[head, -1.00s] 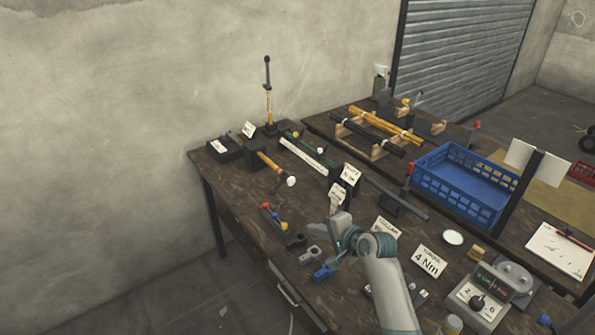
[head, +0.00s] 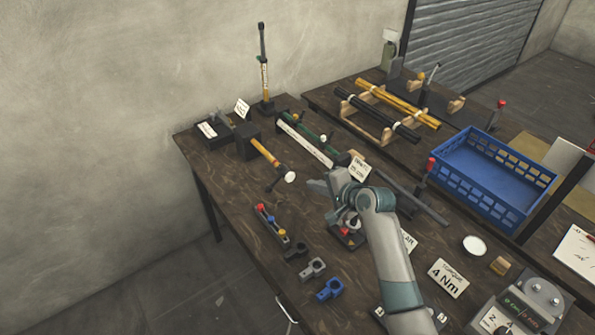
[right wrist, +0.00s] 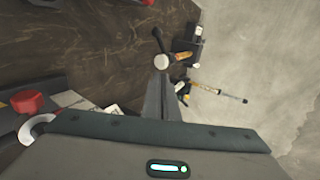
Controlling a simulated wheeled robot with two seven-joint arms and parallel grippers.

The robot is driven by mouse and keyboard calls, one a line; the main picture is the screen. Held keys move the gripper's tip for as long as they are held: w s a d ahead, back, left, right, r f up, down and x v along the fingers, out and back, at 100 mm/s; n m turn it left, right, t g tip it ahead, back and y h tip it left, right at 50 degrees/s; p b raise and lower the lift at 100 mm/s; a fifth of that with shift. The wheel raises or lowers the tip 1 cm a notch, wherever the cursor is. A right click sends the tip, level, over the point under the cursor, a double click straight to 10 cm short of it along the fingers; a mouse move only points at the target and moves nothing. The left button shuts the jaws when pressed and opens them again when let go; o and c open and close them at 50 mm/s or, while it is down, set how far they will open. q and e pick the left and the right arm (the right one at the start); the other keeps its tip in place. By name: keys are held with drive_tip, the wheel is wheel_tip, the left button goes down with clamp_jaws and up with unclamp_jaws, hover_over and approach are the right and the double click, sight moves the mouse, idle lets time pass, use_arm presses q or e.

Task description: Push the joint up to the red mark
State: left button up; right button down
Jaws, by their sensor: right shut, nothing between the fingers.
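A lever with an orange shaft (head: 266,154) runs from a dark block (head: 247,141) to a white round end (head: 290,177), with a short dark handle beside it. The white end also shows in the right wrist view (right wrist: 161,62), just beyond my fingertips. I cannot make out a red mark on it or tell surely which part is the joint. My right gripper (head: 314,186) is shut and empty, just right of the white end; contact is unclear. Its fingers also show in the right wrist view (right wrist: 161,82). My left gripper is out of view.
A green rail with a white strip (head: 304,143) lies behind the lever. An upright rod (head: 264,75) stands at the back corner. Several small clamps (head: 312,268) lie in front. A blue crate (head: 487,180) is at right. Bare bench lies left of the clamps.

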sight(291, 177)
drive_tip(key=shift+w, duration=0.2)
drive_tip(key=shift+r, duration=0.1)
drive_tip(key=shift+p+x, duration=0.85)
drive_tip(key=shift+x, duration=4.15)
drive_tip(key=shift+s, duration=0.1)
